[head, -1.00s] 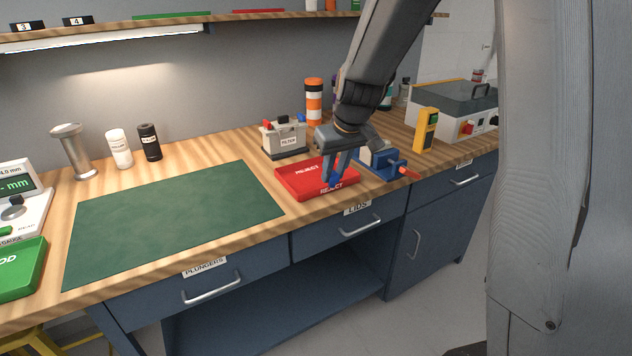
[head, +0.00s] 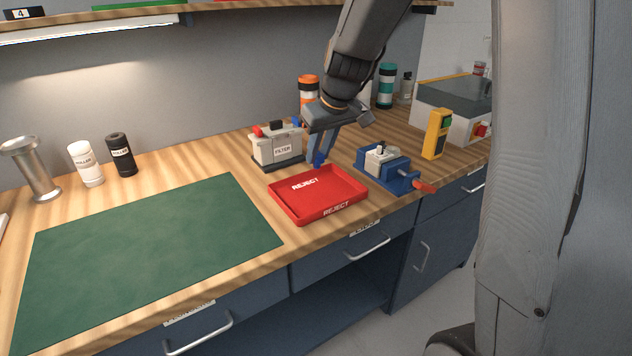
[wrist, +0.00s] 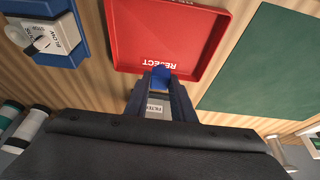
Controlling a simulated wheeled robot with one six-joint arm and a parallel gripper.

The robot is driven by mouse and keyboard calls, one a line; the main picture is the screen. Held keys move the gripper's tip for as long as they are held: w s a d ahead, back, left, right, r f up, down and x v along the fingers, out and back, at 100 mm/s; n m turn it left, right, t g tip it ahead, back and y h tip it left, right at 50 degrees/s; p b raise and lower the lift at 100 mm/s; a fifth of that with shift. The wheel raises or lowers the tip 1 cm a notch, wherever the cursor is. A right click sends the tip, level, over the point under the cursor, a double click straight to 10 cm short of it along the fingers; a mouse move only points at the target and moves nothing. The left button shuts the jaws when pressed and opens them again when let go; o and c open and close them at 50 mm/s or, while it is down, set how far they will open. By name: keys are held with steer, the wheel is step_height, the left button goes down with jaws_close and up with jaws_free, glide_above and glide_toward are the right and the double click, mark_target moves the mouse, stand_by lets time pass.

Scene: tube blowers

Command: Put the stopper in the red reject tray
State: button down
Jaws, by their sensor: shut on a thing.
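The red reject tray (head: 318,196) lies on the wooden bench, and its floor shows bare apart from white lettering. It also shows in the wrist view (wrist: 195,45). My gripper (head: 320,158) is at the tray's back edge in the head view, pointing down. It is shut on a small bright blue piece, which I take to be the stopper (wrist: 161,76). In the wrist view the piece sits between the fingertips and overlaps the tray's edge and lettering. Its height above the tray is hard to tell, and the fingers hide part of it.
A grey filter box (head: 277,149) stands behind the tray, close to my gripper. A blue vise-like fixture (head: 400,180) with a red handle is right of the tray. A yellow handheld device (head: 436,135) stands beyond it. A green mat (head: 150,250) lies clear at left.

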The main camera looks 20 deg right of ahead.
step_height(320, 180, down, 8)
steer(key=shift+s+f+p, duration=0.1)
steer(key=shift+p, duration=0.2)
stand_by(0.3)
steer(key=c, duration=1.5)
jaws_free()
steer(key=b+v, duration=0.2)
steer(key=v, duration=1)
steer(key=s+f+m+g, duration=0.1)
steer(key=s+f, duration=0.3)
steer(key=s, duration=0.3)
steer(key=s+a+f+m+g+h, duration=0.1)
steer(key=s+f, duration=0.3)
steer(key=s, duration=0.2)
steer(key=s+f+m+g, duration=0.1)
steer(key=s+f, duration=0.3)
steer(key=s, duration=0.3)
steer(key=shift+s+a+f+m+g, duration=0.1)
steer(key=shift+s+a+m+g, duration=0.05)
steer(key=shift+s+m+g, duration=0.2)
